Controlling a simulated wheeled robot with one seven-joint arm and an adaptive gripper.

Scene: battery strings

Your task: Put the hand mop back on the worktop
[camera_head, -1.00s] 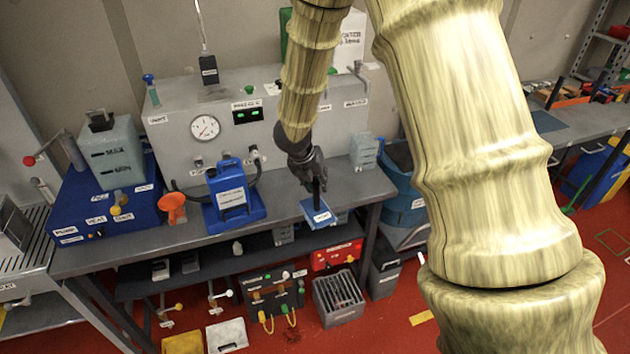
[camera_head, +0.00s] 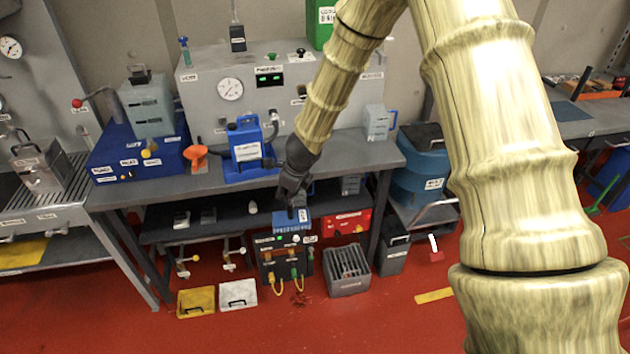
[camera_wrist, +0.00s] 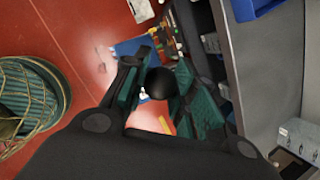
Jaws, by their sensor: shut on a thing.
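My gripper (camera_head: 292,200) is shut on the hand mop's dark upright handle. The mop's blue flat pad (camera_head: 292,221) hangs below the fingers, in front of the bench and lower than the worktop's front edge. In the wrist view the handle's round black end (camera_wrist: 160,83) sits between the fingers of my gripper (camera_wrist: 155,88), with part of the blue pad (camera_wrist: 130,47) beyond. The grey worktop (camera_head: 345,150) lies above and behind the mop, with a bare stretch right of my arm.
A blue canister (camera_head: 246,143) and an orange funnel (camera_head: 196,154) stand left of my arm on the worktop. A grey jug (camera_head: 376,122) stands at its right. A lower shelf holds a red box (camera_head: 347,224). A black panel (camera_head: 284,262) and a grey crate (camera_head: 347,270) are below.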

